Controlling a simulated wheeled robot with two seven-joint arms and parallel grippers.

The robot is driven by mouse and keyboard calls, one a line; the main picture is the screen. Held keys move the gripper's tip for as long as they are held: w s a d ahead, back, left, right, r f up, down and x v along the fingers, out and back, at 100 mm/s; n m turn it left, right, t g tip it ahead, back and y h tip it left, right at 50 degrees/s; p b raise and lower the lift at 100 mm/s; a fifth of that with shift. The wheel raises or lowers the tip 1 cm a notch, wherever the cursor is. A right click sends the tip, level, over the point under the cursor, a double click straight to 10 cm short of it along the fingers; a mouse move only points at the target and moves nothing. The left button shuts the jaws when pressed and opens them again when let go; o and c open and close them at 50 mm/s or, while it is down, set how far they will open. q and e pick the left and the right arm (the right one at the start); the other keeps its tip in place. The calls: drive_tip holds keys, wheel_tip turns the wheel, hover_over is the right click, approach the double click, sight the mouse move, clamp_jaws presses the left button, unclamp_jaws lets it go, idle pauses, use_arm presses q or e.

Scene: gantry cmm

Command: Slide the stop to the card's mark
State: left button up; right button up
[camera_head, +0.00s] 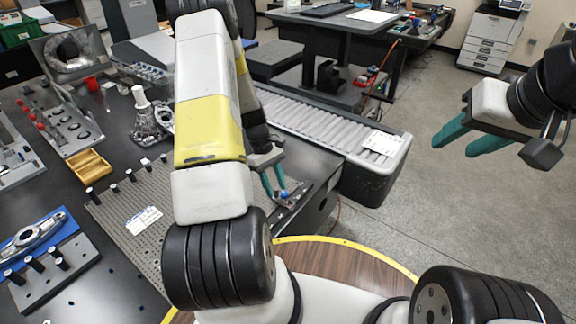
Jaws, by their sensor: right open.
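My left gripper (275,184) points down at the right edge of the dark table, its teal fingers just above a small blue part (285,198) on a grey fixture. This blue part may be the stop; the fingertips overlap it in the picture, and I cannot tell whether they grip it. A white printed card (143,220) lies on the grey perforated plate (118,212); its mark is too small to read. Another white card (382,143) lies on the grey roller conveyor. My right gripper (462,142) is open and empty over the floor at right.
Black pegs stand along the plate's back edge. A yellow tray (90,166), a white-topped metal part (147,117) and a blue mat (38,240) with a metal casting are on the table. My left arm hides the middle of the table.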

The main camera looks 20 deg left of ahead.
use_arm(q)
clamp_jaws()
idle(1.4)
